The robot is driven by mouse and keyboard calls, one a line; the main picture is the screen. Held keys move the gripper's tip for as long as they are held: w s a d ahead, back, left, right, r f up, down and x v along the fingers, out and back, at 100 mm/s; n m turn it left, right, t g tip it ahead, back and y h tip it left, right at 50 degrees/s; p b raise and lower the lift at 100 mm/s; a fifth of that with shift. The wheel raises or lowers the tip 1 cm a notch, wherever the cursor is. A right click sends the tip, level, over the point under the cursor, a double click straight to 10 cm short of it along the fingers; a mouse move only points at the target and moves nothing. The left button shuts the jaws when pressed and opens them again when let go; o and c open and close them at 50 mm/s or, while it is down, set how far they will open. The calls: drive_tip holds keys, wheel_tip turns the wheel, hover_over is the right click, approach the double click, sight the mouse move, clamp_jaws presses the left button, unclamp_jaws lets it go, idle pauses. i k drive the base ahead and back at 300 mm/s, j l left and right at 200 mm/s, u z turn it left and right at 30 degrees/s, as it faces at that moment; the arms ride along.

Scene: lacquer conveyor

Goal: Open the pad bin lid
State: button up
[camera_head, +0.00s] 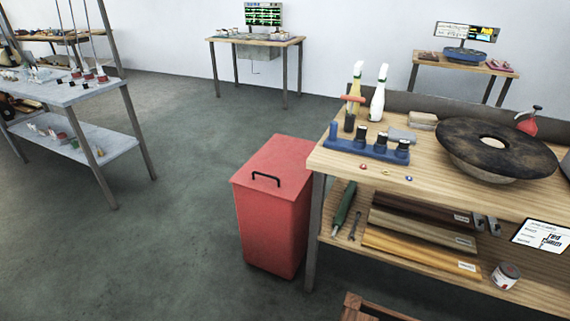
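The pad bin (268,222) is a red upright box standing on the floor, just left of the wooden workbench. Its flat red lid (285,160) is closed on top. A black bar handle (265,179) sits on the lid near its front left edge. My gripper is not in view, so its place relative to the handle cannot be seen.
The workbench (325,160) stands close to the bin's right side, with a blue rack (367,149), spray bottles and a dark round disc (495,148) on top. A grey shelf table (75,92) stands at left. The floor (180,240) left of the bin is clear.

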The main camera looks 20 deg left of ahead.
sight(279, 169)
drive_tip(key=i+j+u, duration=0.15)
drive_tip(key=u, duration=0.25)
drive_tip(key=i+j+u, duration=0.2)
drive_tip(key=u, duration=0.2)
drive_tip(key=i+j+u, duration=0.15)
drive_tip(key=u, duration=0.25)
